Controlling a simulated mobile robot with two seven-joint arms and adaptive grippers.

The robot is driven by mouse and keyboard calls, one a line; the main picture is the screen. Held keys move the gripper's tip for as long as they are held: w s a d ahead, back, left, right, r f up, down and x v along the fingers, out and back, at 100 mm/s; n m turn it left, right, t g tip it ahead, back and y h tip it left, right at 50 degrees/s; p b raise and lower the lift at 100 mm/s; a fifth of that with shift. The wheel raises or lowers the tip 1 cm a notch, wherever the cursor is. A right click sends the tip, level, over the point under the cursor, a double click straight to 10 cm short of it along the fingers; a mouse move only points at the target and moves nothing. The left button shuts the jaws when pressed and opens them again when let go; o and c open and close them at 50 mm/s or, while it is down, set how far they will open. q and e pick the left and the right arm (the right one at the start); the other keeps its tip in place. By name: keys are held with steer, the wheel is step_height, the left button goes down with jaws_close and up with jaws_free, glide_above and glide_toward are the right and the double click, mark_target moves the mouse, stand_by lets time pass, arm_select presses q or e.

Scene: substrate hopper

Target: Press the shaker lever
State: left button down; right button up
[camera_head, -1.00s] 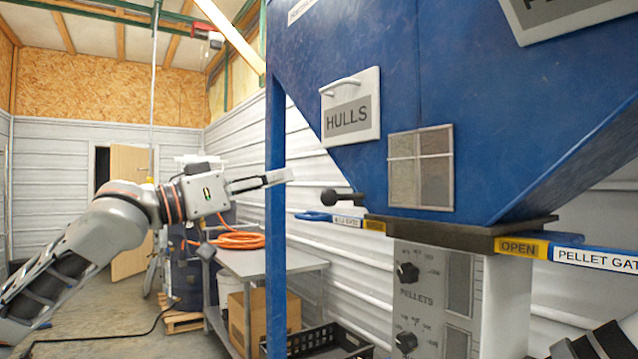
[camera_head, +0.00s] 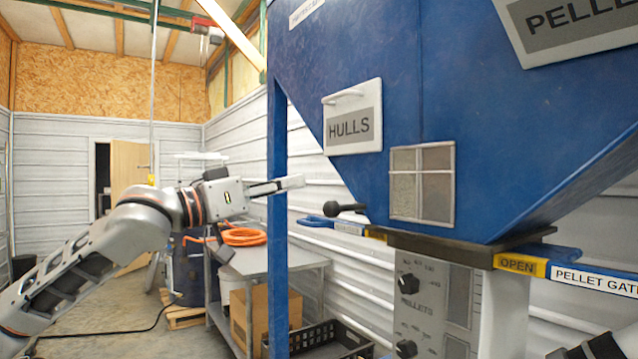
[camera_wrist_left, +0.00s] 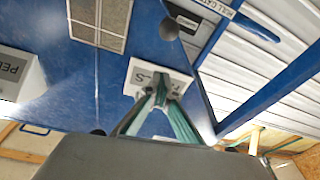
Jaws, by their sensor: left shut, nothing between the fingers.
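The shaker lever appears to be the short black bar with a round knob (camera_head: 332,208) that sticks out left from the lower edge of the blue hopper (camera_head: 400,80). In the left wrist view the dark knob (camera_wrist_left: 169,29) shows near the top, beyond the fingertips. My left gripper (camera_head: 298,182) is shut and empty, its fingers pointing right, a little left of and above the knob in the head view. I see a gap between them in the picture. In the left wrist view the closed fingers (camera_wrist_left: 160,88) overlap the HULLS sign. My right gripper is not in view.
A blue post (camera_head: 277,220) stands close by the left gripper. The HULLS sign (camera_head: 353,118) hangs above the knob. The blue gate handle (camera_head: 316,221) lies just below it. A grey table (camera_head: 265,262) with an orange hose stands behind the post.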

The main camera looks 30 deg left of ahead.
arm_select(q)
steer(key=p+x, duration=0.1)
steer(key=x, duration=0.1)
steer(key=p+x, duration=0.2)
steer(key=x, duration=0.1)
steer(key=p+x, duration=0.1)
steer(key=x, duration=0.1)
steer(key=shift+w+d+f, duration=0.15)
steer(key=shift+w+f, duration=0.05)
steer(key=shift+f, duration=0.2)
steer(key=shift+s+f, duration=0.25)
steer(key=shift+f, duration=0.5)
steer(key=shift+s+f, duration=0.25)
steer(key=shift+f, duration=0.5)
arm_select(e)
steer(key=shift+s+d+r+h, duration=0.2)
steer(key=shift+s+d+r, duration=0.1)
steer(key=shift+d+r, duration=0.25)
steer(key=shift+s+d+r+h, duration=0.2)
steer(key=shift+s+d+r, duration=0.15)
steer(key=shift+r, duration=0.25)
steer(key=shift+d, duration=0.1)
